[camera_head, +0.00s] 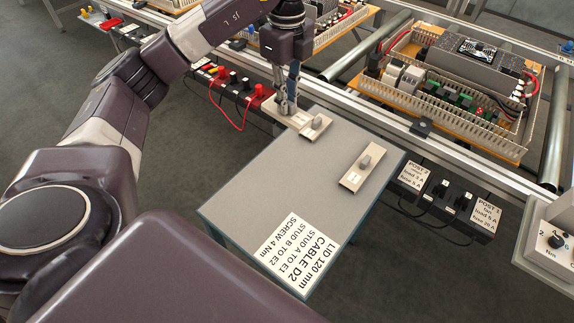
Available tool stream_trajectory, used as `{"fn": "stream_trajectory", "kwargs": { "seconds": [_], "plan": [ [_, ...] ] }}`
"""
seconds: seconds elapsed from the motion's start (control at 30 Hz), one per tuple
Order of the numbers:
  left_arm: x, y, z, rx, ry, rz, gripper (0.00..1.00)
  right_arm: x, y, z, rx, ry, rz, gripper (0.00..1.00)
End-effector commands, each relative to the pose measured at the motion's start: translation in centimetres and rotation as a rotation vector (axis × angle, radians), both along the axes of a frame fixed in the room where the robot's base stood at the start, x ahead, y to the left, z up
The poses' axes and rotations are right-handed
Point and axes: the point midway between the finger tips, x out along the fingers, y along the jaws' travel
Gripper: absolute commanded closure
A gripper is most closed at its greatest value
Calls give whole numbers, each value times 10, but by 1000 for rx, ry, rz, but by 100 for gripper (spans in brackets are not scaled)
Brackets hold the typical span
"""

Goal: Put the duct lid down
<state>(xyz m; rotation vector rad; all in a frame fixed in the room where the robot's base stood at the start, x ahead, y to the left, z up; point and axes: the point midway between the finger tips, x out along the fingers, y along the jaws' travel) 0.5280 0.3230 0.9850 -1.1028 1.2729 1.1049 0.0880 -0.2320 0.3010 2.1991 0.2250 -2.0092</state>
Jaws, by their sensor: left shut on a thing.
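My left gripper (287,109) is shut at the back left corner of the grey table (270,185). Its fingers point down onto a pale beige duct lid (311,132) with a small grey knob; the fingers hide its left end. The lid is at the table's back edge; I cannot tell whether it rests on the top or is just above it. A second short beige lid-like piece (351,181) with a grey knob lies apart, near the table's right edge. My right gripper is not in view.
A white label (300,249) reading "LID 120 mm, CABLE D2" lies at the table's front. The table's middle is clear. Behind it run a metal rail and a tray of electronics (455,95). Black post boxes (445,195) stand right; red cables (236,122) hang left.

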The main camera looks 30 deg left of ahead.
Motion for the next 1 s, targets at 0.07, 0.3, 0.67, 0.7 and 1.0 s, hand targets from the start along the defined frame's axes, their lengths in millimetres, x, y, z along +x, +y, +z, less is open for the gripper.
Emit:
{"fn": "stream_trajectory", "kwargs": {
  "seconds": [0.07, 0.3, 0.67, 0.7, 1.0],
  "plan": [
    [1, 1, 1, 0, 0, 40, 100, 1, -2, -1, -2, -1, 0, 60],
    [-1, 1, -35, 1, 7, 67, 100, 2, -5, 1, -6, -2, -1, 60],
    [0, 1, -128, 1, 6, 65, 100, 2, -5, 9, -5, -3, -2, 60],
    [0, 1, -135, 0, 5, 65, 100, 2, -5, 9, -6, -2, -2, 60],
    [0, 1, -162, 0, 3, 64, 100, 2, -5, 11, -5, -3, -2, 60]
  ]
}}
